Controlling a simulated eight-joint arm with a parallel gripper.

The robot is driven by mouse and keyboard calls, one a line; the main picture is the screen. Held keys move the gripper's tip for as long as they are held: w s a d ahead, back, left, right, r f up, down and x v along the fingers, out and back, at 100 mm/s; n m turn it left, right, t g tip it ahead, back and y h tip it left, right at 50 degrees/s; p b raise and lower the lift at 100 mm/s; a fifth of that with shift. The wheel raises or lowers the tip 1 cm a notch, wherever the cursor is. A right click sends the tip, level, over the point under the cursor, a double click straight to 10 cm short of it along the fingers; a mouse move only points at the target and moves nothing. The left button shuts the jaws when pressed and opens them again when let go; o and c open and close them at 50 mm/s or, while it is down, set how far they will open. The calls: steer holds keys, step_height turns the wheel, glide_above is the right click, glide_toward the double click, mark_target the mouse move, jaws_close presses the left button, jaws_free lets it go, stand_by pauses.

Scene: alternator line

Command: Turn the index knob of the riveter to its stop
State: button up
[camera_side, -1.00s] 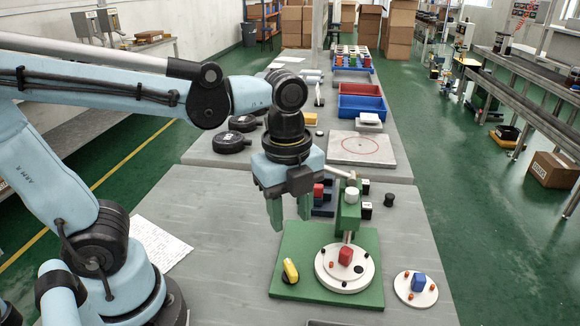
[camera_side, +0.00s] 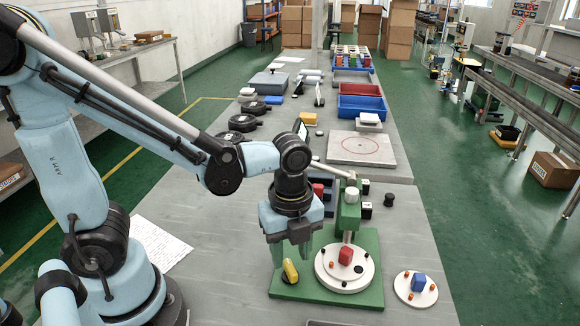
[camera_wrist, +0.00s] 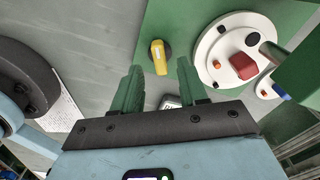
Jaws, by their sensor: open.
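The riveter's green base plate (camera_side: 312,291) lies on the bench, with its green press column (camera_side: 347,212) over a white round table (camera_side: 330,277) holding a red block (camera_side: 345,256). The index knob (camera_side: 290,271), a yellow bar on a dark round seat, sits at the plate's left front. It also shows in the wrist view (camera_wrist: 158,56), its bar running roughly up and down. My gripper (camera_side: 291,254) is open and empty, pointing down just above the knob. In the wrist view the fingers (camera_wrist: 160,72) lie left and right of the knob's line, with the knob beyond their tips.
A small white disc (camera_side: 404,289) with a blue block (camera_side: 418,282) stands right of the riveter. A lever bar (camera_side: 330,169) reaches left from the press top, close behind my wrist. Paper (camera_side: 160,243) lies on the left.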

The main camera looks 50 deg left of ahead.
mark_target(290, 266)
steer(key=shift+f, duration=1.55)
jaws_close()
